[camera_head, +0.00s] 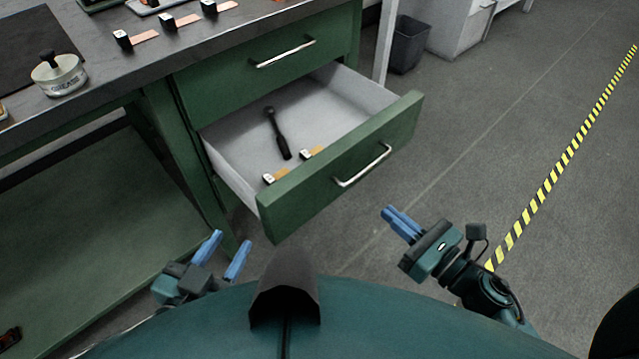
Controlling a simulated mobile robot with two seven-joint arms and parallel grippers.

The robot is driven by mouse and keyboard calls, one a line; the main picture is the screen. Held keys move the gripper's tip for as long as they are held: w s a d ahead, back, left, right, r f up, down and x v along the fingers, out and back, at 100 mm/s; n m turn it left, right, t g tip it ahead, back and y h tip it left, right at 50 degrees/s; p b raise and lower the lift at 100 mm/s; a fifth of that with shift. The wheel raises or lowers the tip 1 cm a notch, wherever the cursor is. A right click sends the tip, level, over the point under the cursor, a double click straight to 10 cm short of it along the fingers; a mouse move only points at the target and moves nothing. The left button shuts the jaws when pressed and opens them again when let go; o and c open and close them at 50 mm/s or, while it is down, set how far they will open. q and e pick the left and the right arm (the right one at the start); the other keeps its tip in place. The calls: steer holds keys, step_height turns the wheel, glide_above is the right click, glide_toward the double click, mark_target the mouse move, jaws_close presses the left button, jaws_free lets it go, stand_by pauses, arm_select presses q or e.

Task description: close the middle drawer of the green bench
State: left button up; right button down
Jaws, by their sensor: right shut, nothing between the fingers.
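The green bench (158,110) stands at the upper left with a dark worktop. Its middle drawer (345,178) is pulled out, showing a pale inside, a green front and a silver bar handle (363,166). A black tool (277,133) and two small blocks with copper-coloured strips (312,152) lie inside. The drawer above it (262,75) is shut. My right gripper (398,222) has blue fingers, is shut and empty, and is apart from the drawer front, below and right of the handle. My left gripper (227,255) is open and empty, below the drawer's near left corner.
A grease tin (60,76) and several blocks with copper strips (172,24) are on the worktop (100,62). A dark bin (408,45) and a white cabinet (458,30) stand at the back. Yellow-black tape (565,160) crosses the floor at right. Floor right of the drawer is clear.

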steer(key=f+n, duration=0.1)
arm_select(q)
steer(key=shift+a+f+p, duration=0.15)
steer(key=shift+p, duration=0.15)
arm_select(e)
glide_toward(328, 168)
steer(key=x, duration=0.7)
steer(key=shift+s+r, duration=0.1)
steer(key=shift+r, duration=0.05)
arm_select(q)
steer(key=shift+w+a, duration=0.1)
